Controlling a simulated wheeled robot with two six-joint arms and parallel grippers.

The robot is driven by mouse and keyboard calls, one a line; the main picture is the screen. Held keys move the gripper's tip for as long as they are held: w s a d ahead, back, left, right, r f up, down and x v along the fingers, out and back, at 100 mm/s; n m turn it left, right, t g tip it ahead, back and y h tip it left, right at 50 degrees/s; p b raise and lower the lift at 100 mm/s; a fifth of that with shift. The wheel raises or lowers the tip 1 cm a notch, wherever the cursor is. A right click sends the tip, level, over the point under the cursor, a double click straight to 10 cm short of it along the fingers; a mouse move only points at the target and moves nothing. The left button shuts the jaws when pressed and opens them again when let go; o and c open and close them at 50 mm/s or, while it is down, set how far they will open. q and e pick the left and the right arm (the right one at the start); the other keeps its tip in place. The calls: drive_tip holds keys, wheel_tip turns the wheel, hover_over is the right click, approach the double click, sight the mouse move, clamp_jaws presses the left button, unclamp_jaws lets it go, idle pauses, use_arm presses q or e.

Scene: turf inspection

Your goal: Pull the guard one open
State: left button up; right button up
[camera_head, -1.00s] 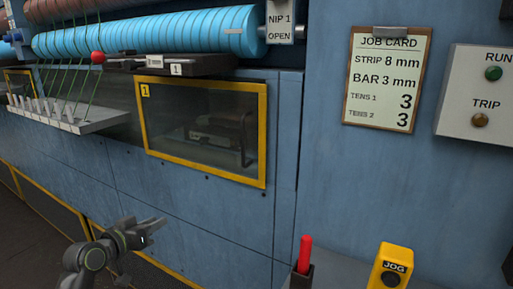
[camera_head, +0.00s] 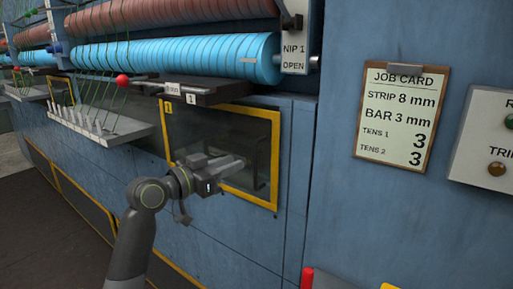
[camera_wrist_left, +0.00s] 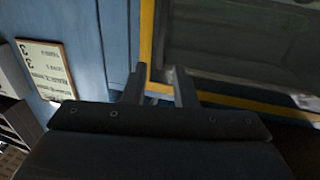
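Guard one is a clear panel (camera_head: 225,122) in a yellow frame with a "1" label, set in the blue machine wall; it looks closed. My left gripper (camera_head: 238,163) is in front of its lower right part and hides some of the panel and lower frame. In the left wrist view the two fingers (camera_wrist_left: 158,72) are apart with nothing held. The guard's yellow frame edge (camera_wrist_left: 147,40) shows between and beyond them; I cannot tell whether they touch it. My right gripper is not in view.
Above the guard are a dark ledge (camera_head: 205,92) and a blue roller (camera_head: 175,62). A red ball knob (camera_head: 122,80) stands at the left. A job card (camera_head: 402,117) and a button panel (camera_head: 488,145) are on the right wall. A red object (camera_head: 307,277) shows at the bottom edge.

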use_arm(q)
drive_tip(key=p+x, duration=0.3)
drive_tip(key=x, duration=0.6)
drive_tip(key=shift+a, duration=0.1)
clamp_jaws()
